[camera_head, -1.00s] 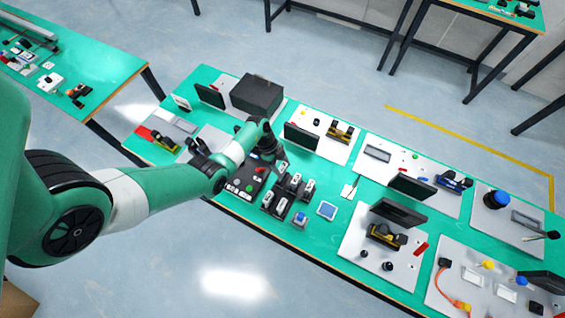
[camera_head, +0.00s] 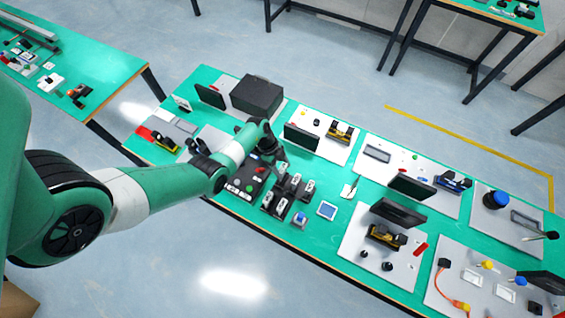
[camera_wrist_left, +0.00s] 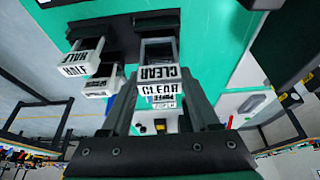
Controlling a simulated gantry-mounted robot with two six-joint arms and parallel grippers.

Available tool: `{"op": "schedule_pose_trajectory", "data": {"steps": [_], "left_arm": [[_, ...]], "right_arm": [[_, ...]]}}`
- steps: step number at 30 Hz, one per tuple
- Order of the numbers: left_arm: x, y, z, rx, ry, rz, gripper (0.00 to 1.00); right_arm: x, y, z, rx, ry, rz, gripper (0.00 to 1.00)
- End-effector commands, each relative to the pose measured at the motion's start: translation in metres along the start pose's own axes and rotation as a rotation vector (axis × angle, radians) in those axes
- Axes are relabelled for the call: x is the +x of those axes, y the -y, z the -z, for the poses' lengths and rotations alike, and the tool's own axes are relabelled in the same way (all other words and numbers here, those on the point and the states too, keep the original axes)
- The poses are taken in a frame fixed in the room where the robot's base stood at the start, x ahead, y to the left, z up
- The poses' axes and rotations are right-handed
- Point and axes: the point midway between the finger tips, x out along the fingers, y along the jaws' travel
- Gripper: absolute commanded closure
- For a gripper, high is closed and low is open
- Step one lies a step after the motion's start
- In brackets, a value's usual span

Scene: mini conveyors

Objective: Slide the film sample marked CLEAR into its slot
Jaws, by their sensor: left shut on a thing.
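In the left wrist view, my left gripper (camera_wrist_left: 163,112) is shut on the film sample marked CLEAR (camera_wrist_left: 160,90), a white labelled piece between the two dark fingers. Just beyond it is another CLEAR label (camera_wrist_left: 158,73) on a clear-sided frame at the black holder (camera_wrist_left: 120,28). I cannot tell how far the sample is inside a slot. White pieces marked HALF (camera_wrist_left: 75,70) are to the left. In the head view, my left gripper (camera_head: 280,164) is at the black rack (camera_head: 279,200) with several white labels; the fingertips are hard to make out. My right gripper is not in view.
A black control box (camera_head: 243,181) with coloured buttons stands left of the rack. A blue-topped button box (camera_head: 300,219) and a flat blue-and-white square (camera_head: 327,210) lie to its right. A dark screen (camera_head: 301,137) stands behind. The green front strip is mostly clear.

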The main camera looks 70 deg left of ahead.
Motion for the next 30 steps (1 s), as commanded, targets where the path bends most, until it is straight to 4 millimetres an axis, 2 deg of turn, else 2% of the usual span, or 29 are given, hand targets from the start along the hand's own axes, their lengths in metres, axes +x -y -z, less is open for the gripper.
{"op": "schedule_pose_trajectory", "data": {"steps": [17, 30], "left_arm": [[0.0, 0.001, 0.0, 0.0, 0.0, 0.001, 1.0], [0.011, 0.001, -0.005, 0.0, 0.0, 0.001, 1.0]], "right_arm": [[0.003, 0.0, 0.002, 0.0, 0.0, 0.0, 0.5], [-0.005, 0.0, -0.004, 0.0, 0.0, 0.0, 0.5]]}}
